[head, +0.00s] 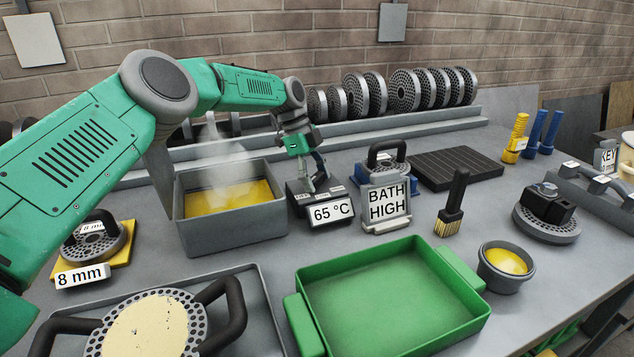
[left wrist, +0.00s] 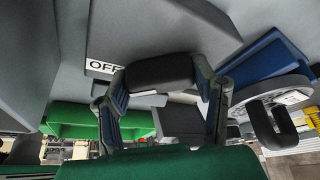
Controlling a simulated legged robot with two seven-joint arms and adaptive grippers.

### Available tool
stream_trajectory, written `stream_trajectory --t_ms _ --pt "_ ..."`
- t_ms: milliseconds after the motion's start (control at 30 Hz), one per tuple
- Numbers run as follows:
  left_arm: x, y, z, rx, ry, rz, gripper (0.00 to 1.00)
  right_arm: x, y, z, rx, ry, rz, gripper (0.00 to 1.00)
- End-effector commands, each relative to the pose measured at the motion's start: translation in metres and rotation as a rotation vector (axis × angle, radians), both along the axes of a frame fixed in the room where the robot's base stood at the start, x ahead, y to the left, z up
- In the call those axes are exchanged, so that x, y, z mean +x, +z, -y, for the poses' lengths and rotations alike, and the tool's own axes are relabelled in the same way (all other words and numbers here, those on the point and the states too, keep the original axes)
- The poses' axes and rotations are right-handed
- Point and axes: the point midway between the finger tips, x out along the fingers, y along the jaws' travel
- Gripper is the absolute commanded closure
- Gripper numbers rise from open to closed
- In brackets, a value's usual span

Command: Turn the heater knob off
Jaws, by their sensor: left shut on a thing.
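The heater control box (head: 327,212) is dark grey, with a "65 °C" label on its front. It stands on the bench just right of the grey bath with steaming yellow liquid (head: 235,225). My left gripper (head: 318,183) reaches down onto the top of the box. In the left wrist view the two fingers (left wrist: 163,95) close on the dark heater knob (left wrist: 160,72) from both sides. A white "OFF" label (left wrist: 103,67) lies beside the knob. In the head view the gripper mostly hides the knob, so I cannot tell its pointing direction. My right gripper is out of view.
A "BATH HIGH" sign (head: 388,204) stands close right of the box, with a handled die on a blue base (head: 386,158) behind it. A green tray (head: 390,295) lies in front. A brush (head: 453,205) stands further right. Racked dies (head: 405,92) line the back.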

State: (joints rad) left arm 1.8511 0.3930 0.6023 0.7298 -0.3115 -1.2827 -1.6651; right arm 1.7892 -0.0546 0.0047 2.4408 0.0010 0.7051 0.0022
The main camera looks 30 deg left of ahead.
Motion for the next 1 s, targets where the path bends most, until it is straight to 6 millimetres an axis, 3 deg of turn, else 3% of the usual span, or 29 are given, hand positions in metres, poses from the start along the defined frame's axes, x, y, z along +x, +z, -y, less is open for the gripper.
stream_trajectory --t_ms 400,867,900,967,1000 --pt "0.0039 0.0029 -0.0026 0.004 -0.148 0.013 0.76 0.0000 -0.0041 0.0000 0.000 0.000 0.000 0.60" --pt "0.0050 0.0043 -0.0028 0.004 -0.160 0.017 0.76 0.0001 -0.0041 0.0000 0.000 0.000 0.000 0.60" --pt "0.0051 0.0044 -0.0028 0.004 -0.160 0.018 0.44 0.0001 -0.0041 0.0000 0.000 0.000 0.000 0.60" --pt "0.0049 0.0045 -0.0028 0.004 -0.160 0.017 0.26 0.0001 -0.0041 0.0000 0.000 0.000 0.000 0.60" --pt "0.0045 0.0042 -0.0025 0.003 -0.161 0.015 0.26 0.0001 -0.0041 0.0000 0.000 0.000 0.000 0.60"
